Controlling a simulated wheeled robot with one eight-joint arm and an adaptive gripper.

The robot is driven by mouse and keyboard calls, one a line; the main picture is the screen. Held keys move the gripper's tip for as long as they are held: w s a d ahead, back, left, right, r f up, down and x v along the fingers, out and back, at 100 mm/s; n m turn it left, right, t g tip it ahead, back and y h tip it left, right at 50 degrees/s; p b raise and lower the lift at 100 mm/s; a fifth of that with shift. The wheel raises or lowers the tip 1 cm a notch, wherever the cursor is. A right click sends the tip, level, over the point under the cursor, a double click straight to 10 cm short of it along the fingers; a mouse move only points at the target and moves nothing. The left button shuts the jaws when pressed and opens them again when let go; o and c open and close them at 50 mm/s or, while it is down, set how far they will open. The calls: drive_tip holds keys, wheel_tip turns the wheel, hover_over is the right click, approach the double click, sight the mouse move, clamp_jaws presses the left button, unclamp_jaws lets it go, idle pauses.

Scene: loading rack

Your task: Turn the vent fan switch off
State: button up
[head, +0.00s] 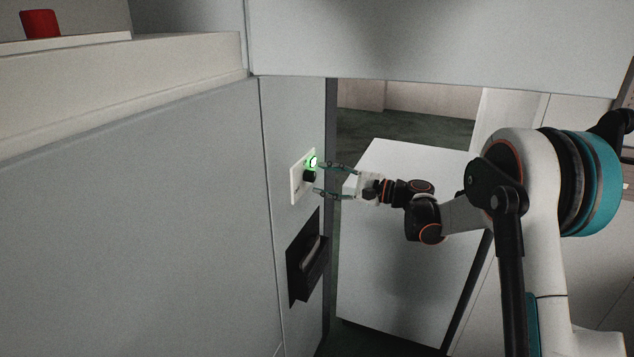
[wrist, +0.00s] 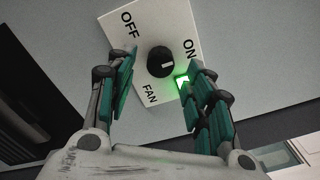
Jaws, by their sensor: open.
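The vent fan switch is a black round knob (wrist: 160,62) on a white plate (wrist: 141,23) marked OFF, ON and FAN. Its pale pointer line lies on the knob's face; I cannot tell surely which label it points to. A green light (wrist: 183,80) glows beside the ON label. In the head view the plate (head: 296,186) is on the grey wall panel, with the knob (head: 309,176) and the lit green light (head: 313,162). My gripper (wrist: 158,80) is open and empty, its fingers on either side of the knob, apart from it. It also faces the plate in the head view (head: 317,179).
A black wall pocket (head: 308,262) with something pale in it is below the plate. A white box-like surface (head: 400,240) stands behind my gripper. A red object (head: 41,24) sits on a ledge at upper left.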

sight(315, 177)
drive_tip(key=shift+x, duration=1.6)
drive_tip(key=c, duration=1.1)
